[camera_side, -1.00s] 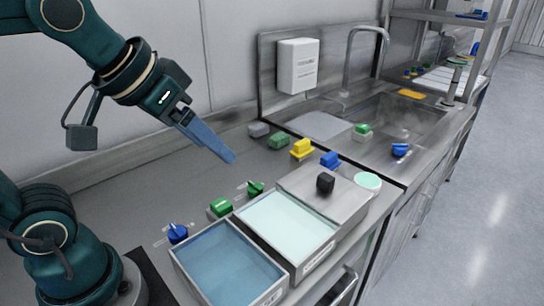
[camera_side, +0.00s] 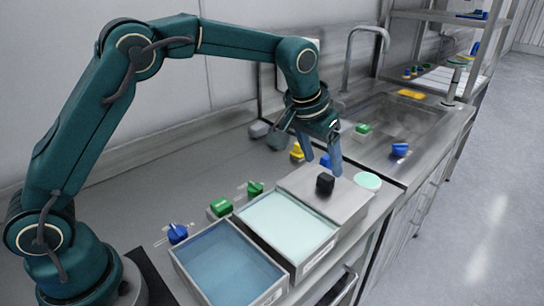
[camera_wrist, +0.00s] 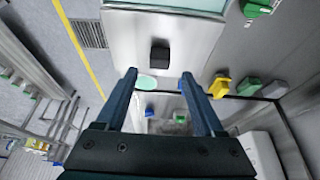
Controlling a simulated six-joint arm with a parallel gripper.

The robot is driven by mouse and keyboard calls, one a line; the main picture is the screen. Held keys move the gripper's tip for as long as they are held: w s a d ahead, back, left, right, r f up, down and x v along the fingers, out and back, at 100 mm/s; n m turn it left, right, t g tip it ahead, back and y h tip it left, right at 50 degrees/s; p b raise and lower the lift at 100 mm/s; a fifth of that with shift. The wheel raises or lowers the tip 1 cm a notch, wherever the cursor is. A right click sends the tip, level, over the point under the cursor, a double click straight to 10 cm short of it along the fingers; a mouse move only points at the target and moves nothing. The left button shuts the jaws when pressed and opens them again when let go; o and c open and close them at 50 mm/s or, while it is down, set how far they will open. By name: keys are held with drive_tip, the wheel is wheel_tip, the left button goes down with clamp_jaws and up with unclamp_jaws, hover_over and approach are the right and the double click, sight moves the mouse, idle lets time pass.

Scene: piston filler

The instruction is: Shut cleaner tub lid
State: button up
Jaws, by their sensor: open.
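The tub of pale green liquid (camera_side: 288,222) stands open at the counter's front, and its top also shows at the upper edge of the wrist view (camera_wrist: 190,4). A flat steel lid (camera_side: 345,199) with a black block knob (camera_side: 325,183) lies just beyond it, off the liquid. The lid (camera_wrist: 130,42) and knob (camera_wrist: 160,55) also show in the wrist view. My gripper (camera_side: 322,163) is open and empty above the lid, with its fingertips near the knob. In the wrist view the knob appears just ahead of the gap between my fingers (camera_wrist: 159,75).
A tub of blue liquid (camera_side: 225,265) stands nearer my base. Blue (camera_side: 177,233) and green (camera_side: 220,208) knobs sit along the tubs' left side. A yellow block (camera_side: 297,152) and a pale green disc (camera_side: 367,181) are near the lid. A sink and tap (camera_side: 366,40) lie beyond.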

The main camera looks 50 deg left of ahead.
sight(326, 177)
drive_tip(key=shift+x, duration=2.6)
drive_tip(key=shift+s, duration=0.1)
drive_tip(key=shift+d, duration=0.1)
clamp_jaws()
